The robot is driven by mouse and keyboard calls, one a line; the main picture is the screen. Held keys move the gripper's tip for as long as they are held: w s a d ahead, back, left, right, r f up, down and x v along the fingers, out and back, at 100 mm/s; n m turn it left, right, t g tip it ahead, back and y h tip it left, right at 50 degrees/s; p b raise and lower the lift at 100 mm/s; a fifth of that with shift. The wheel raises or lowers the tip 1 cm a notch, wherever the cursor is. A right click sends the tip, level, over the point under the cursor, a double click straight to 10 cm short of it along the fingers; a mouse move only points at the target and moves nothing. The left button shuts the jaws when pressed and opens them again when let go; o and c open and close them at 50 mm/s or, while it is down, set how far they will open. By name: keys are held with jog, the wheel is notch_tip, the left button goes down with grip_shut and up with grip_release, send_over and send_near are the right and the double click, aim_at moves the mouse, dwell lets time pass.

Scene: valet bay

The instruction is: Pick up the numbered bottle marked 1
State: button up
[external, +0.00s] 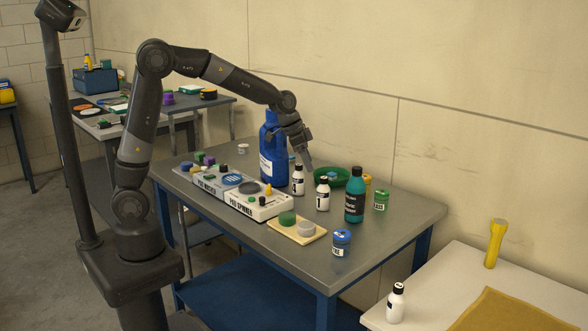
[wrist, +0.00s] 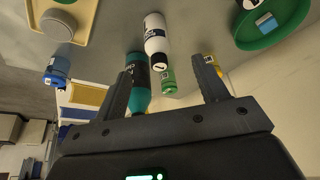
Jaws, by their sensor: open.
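A white bottle with a black cap and a black label that appears to read 1 (external: 322,197) stands upright on the grey workbench. A similar white bottle (external: 297,183) stands just left of it; its number is not clear. A third white bottle (external: 396,303) stands on the pale table at the lower right. My gripper (external: 306,160) is open and empty above the bench, near the two bench bottles.
A dark green bottle (external: 354,206), a green can (external: 380,201), a blue can (external: 341,243) and a green bowl (external: 350,187) crowd the right side. A large blue jug (external: 268,150) stands behind, left of my gripper. A tray (external: 311,236) lies in front.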

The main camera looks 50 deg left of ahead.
aim_at(323, 190)
jog(key=x, duration=0.8)
jog(key=d+x, duration=0.1)
jog(key=x, duration=0.3)
jog(key=shift+d+r, duration=0.1)
jog(key=shift+r, duration=0.05)
jog(key=shift+c, duration=0.5)
jog(key=c, duration=1.1)
